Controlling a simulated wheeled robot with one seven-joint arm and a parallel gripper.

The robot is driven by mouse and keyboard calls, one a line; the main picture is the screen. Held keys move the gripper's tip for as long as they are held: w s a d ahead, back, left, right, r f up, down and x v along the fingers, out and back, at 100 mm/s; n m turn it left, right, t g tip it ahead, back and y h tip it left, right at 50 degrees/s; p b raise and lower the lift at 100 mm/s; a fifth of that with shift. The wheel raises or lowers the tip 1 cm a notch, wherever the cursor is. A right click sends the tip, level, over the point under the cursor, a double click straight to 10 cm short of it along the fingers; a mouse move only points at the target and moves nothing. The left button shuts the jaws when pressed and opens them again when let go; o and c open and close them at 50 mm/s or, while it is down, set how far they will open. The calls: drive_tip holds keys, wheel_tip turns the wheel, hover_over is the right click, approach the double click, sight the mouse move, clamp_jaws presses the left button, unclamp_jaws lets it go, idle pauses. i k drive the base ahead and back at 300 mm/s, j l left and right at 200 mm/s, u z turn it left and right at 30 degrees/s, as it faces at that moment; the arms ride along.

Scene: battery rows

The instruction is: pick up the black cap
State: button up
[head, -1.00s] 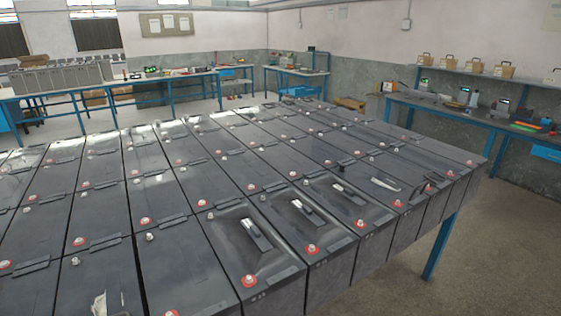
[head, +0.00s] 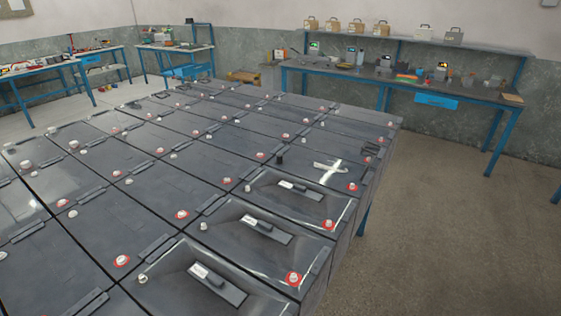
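A small black cap (head: 279,158) stands upright on the top of a dark grey battery (head: 295,166), near the battery's left end. It is small in the head view, and I cannot tell whether it sits over a terminal post. The same battery bears a pale cross-shaped mark (head: 330,171) and a red-ringed terminal (head: 353,187) at its right end. My gripper is not in view.
Rows of batteries fill the left and middle, several with handles like this one (head: 265,225). A dark object (head: 371,149) lies near the right edge. Open floor (head: 450,240) lies to the right. A blue-framed workbench (head: 400,82) stands along the back wall.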

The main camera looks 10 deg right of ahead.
sight(279, 156)
drive_tip(key=u, duration=0.45)
drive_tip(key=i+l+u, duration=0.25)
drive_tip(key=l, duration=0.15)
drive_tip(key=l+u, duration=0.55)
drive_tip(key=l, duration=0.25)
